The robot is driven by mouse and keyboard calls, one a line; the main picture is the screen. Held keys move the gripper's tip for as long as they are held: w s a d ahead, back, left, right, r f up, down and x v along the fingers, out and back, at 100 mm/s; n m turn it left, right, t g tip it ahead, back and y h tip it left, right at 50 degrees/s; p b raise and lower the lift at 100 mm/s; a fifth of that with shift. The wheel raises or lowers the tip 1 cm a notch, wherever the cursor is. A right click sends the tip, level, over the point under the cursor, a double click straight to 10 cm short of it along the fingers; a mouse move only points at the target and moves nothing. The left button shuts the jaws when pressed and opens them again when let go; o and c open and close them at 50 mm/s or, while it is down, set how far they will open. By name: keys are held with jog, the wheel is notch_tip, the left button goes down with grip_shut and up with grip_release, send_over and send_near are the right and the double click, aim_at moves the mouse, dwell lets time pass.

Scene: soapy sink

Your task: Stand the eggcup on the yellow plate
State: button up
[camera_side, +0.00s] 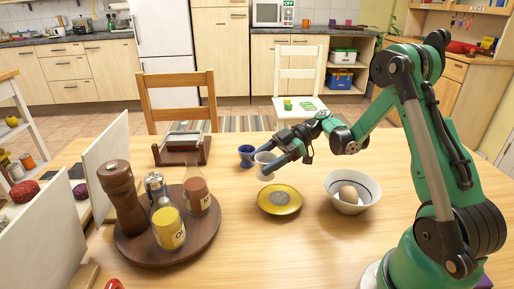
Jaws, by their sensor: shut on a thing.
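My gripper (268,168) is shut on a small pale grey-white eggcup (262,158), just behind the plate. The eggcup looks roughly upright; its lower part is partly hidden by the fingers. I cannot tell whether its foot touches the table. A small blue cup (246,154) stands just left of the held eggcup.
A round wooden tray (160,252) with a pepper mill (122,200), bottles and a can stands at left. A dark wooden stand (182,155) is behind it. The front middle is clear.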

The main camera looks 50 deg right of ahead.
jog(key=shift+f, duration=2)
jog(key=shift+f, duration=0.1)
jog(key=o, duration=1.3)
